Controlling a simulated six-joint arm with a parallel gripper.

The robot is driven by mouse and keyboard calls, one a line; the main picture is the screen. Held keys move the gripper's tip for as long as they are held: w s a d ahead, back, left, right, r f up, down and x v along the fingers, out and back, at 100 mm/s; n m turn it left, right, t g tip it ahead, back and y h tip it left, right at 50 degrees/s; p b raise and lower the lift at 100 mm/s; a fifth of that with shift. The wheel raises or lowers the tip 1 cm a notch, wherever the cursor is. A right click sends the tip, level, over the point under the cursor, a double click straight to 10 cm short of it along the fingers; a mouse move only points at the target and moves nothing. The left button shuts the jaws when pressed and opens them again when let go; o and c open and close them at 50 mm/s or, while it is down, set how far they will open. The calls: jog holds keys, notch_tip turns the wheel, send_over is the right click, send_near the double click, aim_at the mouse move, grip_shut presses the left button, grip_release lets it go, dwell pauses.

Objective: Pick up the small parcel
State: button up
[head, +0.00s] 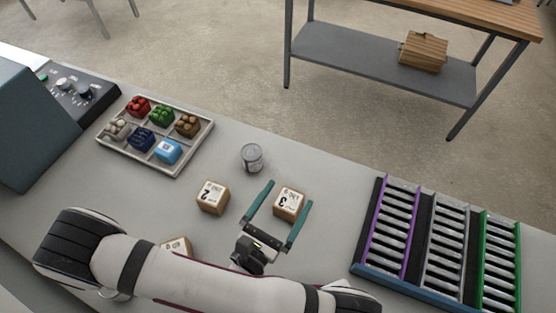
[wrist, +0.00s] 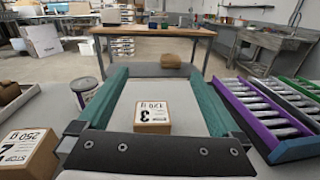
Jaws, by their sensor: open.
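Three light-brown cardboard parcels with white labels are on the grey bench. The parcel marked 3 (head: 289,204) appears between the two green fingers of my open gripper (head: 291,193). A third parcel (head: 177,245) is partly hidden behind my arm.
A metal can (head: 251,158) stands behind the parcels. A divided tray (head: 204,138) of coloured items is at the back left, beside a control panel (head: 75,88). Roller lanes with purple, grey and green rails (head: 435,240) fill the right. Bench between can and lanes is clear.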

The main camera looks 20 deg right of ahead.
aim_at(284, 213)
jog(key=shift+n+t+y, duration=0.4)
jog(key=shift+n, duration=0.3)
jog(key=f, duration=0.9)
jog(key=shift+w+a, duration=0.2)
jog(key=shift+a, duration=0.15)
jog(key=shift+w+d, duration=0.35)
jog(key=shift+d, duration=0.05)
jog(key=x, duration=0.6)
jog(key=shift+w+d, duration=0.15)
jog(key=shift+w, duration=0.05)
jog(key=c, duration=1.4)
jog(key=w+a+r+n+t+y, duration=0.1)
jog(key=w+a+r+n+y, duration=0.1)
jog(key=r, duration=1.1)
jog(key=w+a+r+n+t+y, duration=0.2)
jog(key=w+a+r+y, duration=0.1)
jog(key=r, duration=1)
jog(key=w+a+r+n+t+y, duration=0.2)
jog(key=w+r, duration=0.3)
jog(key=r, duration=0.8)
jog(key=shift+a+r+y, duration=0.15)
jog(key=shift+y, duration=0.35)
